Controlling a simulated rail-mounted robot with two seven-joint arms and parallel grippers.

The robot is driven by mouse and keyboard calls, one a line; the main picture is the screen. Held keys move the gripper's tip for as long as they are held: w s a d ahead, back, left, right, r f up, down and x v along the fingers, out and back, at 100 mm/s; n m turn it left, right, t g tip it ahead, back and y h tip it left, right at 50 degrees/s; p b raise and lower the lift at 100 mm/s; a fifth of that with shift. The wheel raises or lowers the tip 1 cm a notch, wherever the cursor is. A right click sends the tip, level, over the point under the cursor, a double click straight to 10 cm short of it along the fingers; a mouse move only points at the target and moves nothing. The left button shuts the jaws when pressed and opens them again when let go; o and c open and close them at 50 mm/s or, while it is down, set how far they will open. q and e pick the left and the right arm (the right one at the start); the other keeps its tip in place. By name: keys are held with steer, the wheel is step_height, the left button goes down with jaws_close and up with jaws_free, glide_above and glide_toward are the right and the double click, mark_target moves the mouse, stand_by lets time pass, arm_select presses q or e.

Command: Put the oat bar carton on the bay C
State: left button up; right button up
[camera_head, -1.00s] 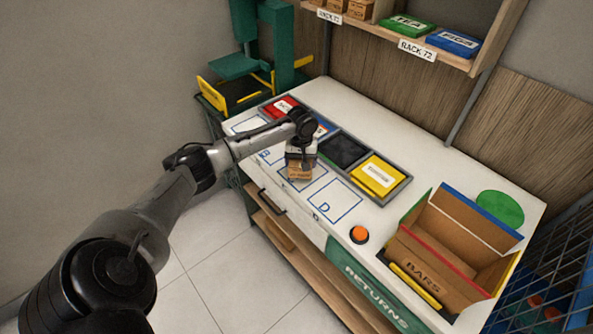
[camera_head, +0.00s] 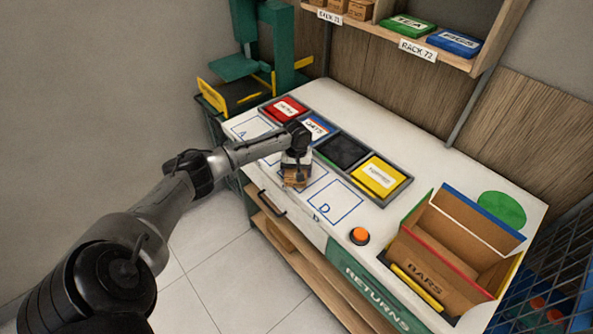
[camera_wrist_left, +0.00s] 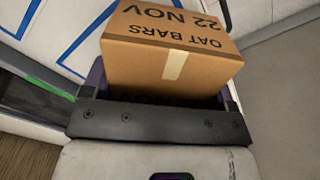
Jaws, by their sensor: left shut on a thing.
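The oat bar carton (camera_wrist_left: 170,50) is a brown box printed "OAT BARS 22 NOV" in the left wrist view. My left gripper (camera_head: 295,172) is shut on it. In the head view the carton (camera_head: 295,181) shows small under the gripper, over the outlined bays at the table's front edge. It is between bay D (camera_head: 335,203) and the bays to the left. The bay beneath is mostly hidden by the gripper and carton, so its letter does not show. I cannot tell whether the carton touches the table. My right gripper is not in view.
A tray row behind the bays holds red (camera_head: 284,108), blue-and-white (camera_head: 316,128) and yellow (camera_head: 377,175) boxes and a black compartment (camera_head: 342,150). An orange button (camera_head: 359,235) and an open "BARS" box (camera_head: 440,262) stand to the right. Bay A (camera_head: 250,128) is bare.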

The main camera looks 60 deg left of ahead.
arm_select(q)
steer(key=shift+f, duration=0.1)
steer(key=o, duration=0.9)
step_height(320, 180, up, 12)
steer(key=shift+r+p, duration=0.15)
steer(key=shift+p, duration=0.6)
